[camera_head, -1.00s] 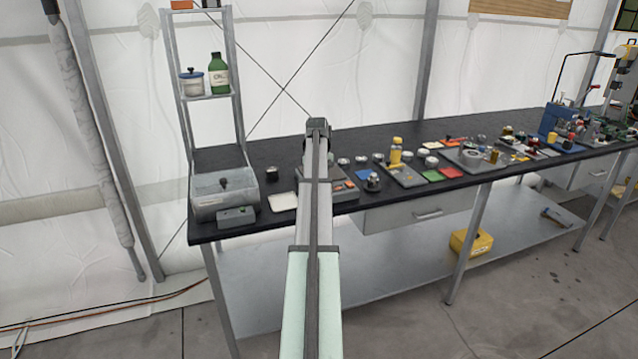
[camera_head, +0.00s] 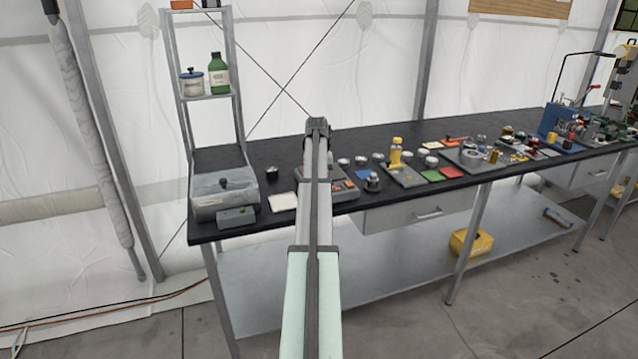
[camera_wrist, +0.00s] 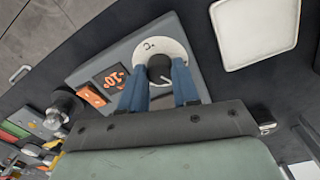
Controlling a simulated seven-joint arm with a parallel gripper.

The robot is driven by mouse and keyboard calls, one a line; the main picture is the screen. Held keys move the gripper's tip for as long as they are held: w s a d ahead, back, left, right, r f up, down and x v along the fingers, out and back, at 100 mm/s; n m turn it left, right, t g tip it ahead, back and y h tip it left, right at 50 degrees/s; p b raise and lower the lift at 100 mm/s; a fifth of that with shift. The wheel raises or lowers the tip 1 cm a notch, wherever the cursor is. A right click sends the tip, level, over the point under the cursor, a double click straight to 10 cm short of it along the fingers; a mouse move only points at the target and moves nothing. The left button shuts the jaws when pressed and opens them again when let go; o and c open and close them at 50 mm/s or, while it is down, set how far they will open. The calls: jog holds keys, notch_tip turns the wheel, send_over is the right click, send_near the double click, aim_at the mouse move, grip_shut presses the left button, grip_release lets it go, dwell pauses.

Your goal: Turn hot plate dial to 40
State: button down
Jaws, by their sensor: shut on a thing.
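The hot plate (camera_wrist: 112,62) is a grey unit seen at an angle in the wrist view; in the head view (camera_head: 345,190) my arm partly covers it. Its black dial (camera_wrist: 160,67) sits on a round white disc (camera_wrist: 150,48). A small dark display (camera_wrist: 111,76) beside the dial shows orange digits that look like 10, with an orange button (camera_wrist: 92,94) next to it. My gripper (camera_wrist: 160,82) has its blue fingers on both sides of the dial and is shut on it. The dial is hidden behind my arm in the head view.
A white square pad (camera_wrist: 256,32) lies beside the hot plate. A dark knobbed item (camera_head: 373,182) stands on its other side. A grey lidded box (camera_head: 225,197) is at the bench's left end. Several small items crowd the black bench to the right.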

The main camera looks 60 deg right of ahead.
jog(key=m, duration=0.6)
dwell(0.6)
jog(key=c, duration=0.8)
grip_release()
jog(key=r, duration=1.3)
jog(key=shift+w+r, duration=0.25)
jog(key=shift+r, duration=0.15)
jog(key=shift+w, duration=0.1)
